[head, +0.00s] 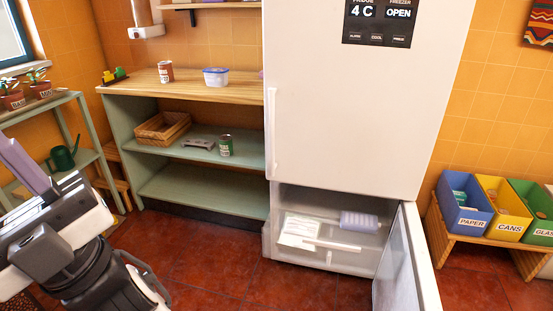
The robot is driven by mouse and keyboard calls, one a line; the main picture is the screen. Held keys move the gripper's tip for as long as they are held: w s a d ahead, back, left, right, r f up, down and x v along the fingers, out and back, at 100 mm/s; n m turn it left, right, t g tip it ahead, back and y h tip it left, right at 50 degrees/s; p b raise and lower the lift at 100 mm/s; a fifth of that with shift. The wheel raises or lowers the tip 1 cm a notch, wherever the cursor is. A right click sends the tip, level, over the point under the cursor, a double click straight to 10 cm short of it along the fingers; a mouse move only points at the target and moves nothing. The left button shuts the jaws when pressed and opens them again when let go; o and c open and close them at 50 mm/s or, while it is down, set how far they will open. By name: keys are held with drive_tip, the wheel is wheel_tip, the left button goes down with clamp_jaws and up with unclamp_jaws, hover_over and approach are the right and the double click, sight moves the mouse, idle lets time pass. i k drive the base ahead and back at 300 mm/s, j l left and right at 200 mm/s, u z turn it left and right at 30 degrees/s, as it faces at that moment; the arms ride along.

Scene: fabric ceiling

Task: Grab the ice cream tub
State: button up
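A white fridge-freezer (365,110) stands in the centre. Its lower freezer door (405,265) is swung open to the right. In the freezer compartment are a pale lavender ribbed item (360,222) and a flat white item with print (298,230); I cannot tell whether either is the ice cream tub. A white tub with a blue lid (215,77) stands on the wooden counter left of the fridge; its contents cannot be made out. My gripper (25,168) is at the left edge, far from the freezer and partly cut off. Its finger opening cannot be made out.
The green shelf unit (185,185) holds a basket (163,128), a green can (226,145) and a grey item. A red can (166,71) is on the counter. Recycling bins (463,205) stand at the right. The red tile floor before the freezer is clear.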

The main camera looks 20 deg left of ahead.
sight(218, 77)
drive_tip(key=i+j+z, duration=0.1)
drive_tip(key=i+j, duration=0.15)
drive_tip(key=j, duration=0.3)
drive_tip(key=i+j, duration=0.2)
drive_tip(key=j, duration=0.35)
drive_tip(key=i+j+z, duration=0.15)
drive_tip(key=j, duration=0.4)
drive_tip(key=i+j+z, duration=0.1)
drive_tip(key=i+j, duration=0.15)
drive_tip(key=j, duration=0.35)
drive_tip(key=i+j, duration=0.2)
drive_tip(key=j, duration=0.4)
drive_tip(key=i+j+z, duration=0.15)
drive_tip(key=j, duration=0.45)
drive_tip(key=i+j+z, duration=0.1)
drive_tip(key=j, duration=0.5)
drive_tip(key=i+j, duration=0.15)
drive_tip(key=j, duration=0.45)
drive_tip(key=i+j, duration=0.65)
drive_tip(key=j, duration=0.25)
drive_tip(key=i+z, duration=0.05)
